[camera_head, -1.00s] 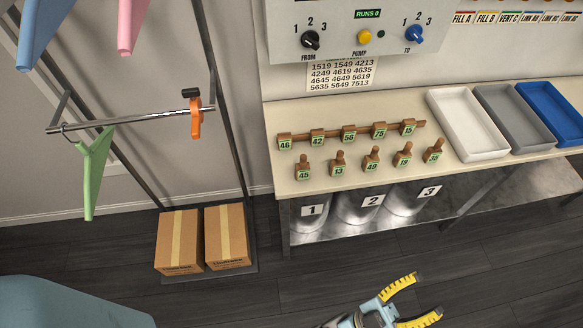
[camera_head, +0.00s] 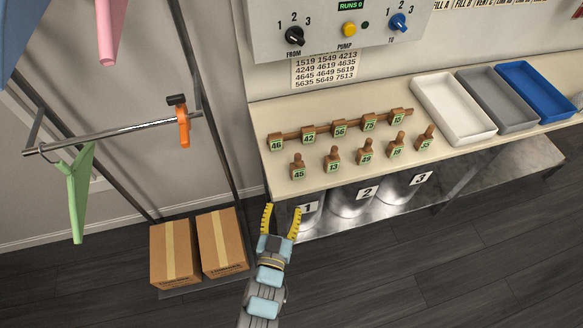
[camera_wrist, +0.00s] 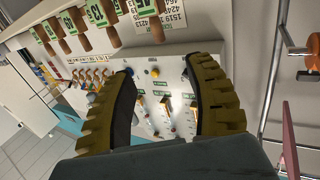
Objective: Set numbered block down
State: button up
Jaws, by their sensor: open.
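My gripper (camera_head: 281,224) is open and empty, with yellow fingers, in front of the table's front edge near the label 1 in the head view. It also shows in the wrist view (camera_wrist: 165,100), with nothing between its fingers. Several brown numbered blocks with green labels stand on the table. The front row holds block 45 (camera_head: 297,170), block 13 (camera_head: 333,162), block 49 (camera_head: 366,155), block 19 (camera_head: 397,148) and block 35 (camera_head: 426,141). Behind them, blocks 46 (camera_head: 276,145), 42 (camera_head: 309,137), 56 (camera_head: 340,130), 75 (camera_head: 369,124) and 15 (camera_head: 398,119) sit along a wooden strip.
White (camera_head: 428,98), grey (camera_head: 482,82) and blue (camera_head: 530,72) trays stand on the table's right. A control panel (camera_head: 320,60) is behind. Two cardboard boxes (camera_head: 172,255) and a garment rail (camera_head: 120,136) with hangers are at left. Metal drums sit under the table (camera_head: 291,193).

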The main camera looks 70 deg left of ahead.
aim_at(297, 162)
jog(key=shift+b+x, duration=0.95)
jog(key=shift+x, duration=7.75)
jog(key=shift+w+d, duration=0.15)
jog(key=shift+c, duration=0.3)
grip_shut()
